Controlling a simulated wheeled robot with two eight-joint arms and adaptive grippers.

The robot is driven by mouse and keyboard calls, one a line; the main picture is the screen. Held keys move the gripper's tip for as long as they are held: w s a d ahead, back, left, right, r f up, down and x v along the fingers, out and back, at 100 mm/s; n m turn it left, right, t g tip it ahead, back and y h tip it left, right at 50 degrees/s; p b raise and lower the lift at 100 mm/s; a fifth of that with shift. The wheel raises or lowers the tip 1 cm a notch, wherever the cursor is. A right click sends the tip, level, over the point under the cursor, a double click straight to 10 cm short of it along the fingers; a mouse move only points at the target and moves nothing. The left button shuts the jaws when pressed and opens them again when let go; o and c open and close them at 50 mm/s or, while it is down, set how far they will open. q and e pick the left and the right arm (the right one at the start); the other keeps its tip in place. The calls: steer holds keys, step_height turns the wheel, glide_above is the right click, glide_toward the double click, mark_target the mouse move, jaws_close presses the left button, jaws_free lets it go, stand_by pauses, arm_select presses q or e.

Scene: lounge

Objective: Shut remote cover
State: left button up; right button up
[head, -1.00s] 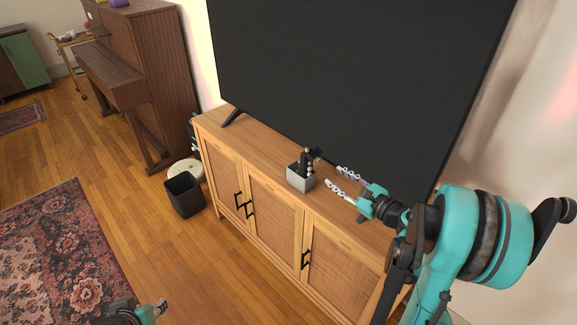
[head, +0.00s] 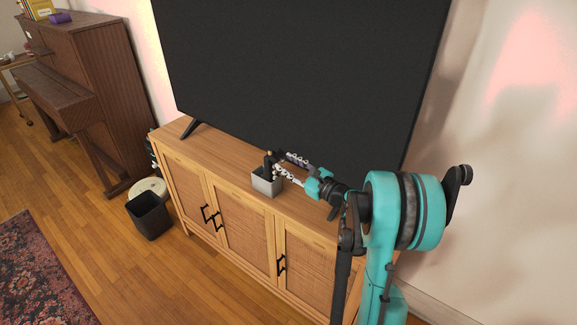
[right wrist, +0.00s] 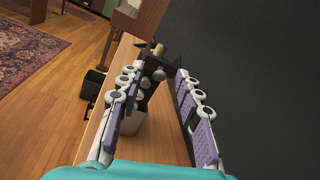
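A dark upright thing (head: 267,161), perhaps the remote, stands in a small grey box (head: 266,186) on the wooden cabinet. In the right wrist view the dark thing (right wrist: 151,83) has a gold-coloured end on top and pale round parts below it. I cannot make out a cover on it. My right gripper (head: 283,161) is open, its two fingers apart, just right of the dark thing at its upper part. In the right wrist view the thing shows at and beyond the fingertips, partly hidden by the left finger. My left gripper is out of view.
A large black television (head: 300,70) stands on the wooden cabinet (head: 190,148), close behind the box and gripper. A black bin (head: 149,216) and a round pale thing (head: 147,188) are on the floor at left, near a brown piano (head: 95,90).

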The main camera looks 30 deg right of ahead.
jaws_close()
steer(key=shift+r, duration=0.1)
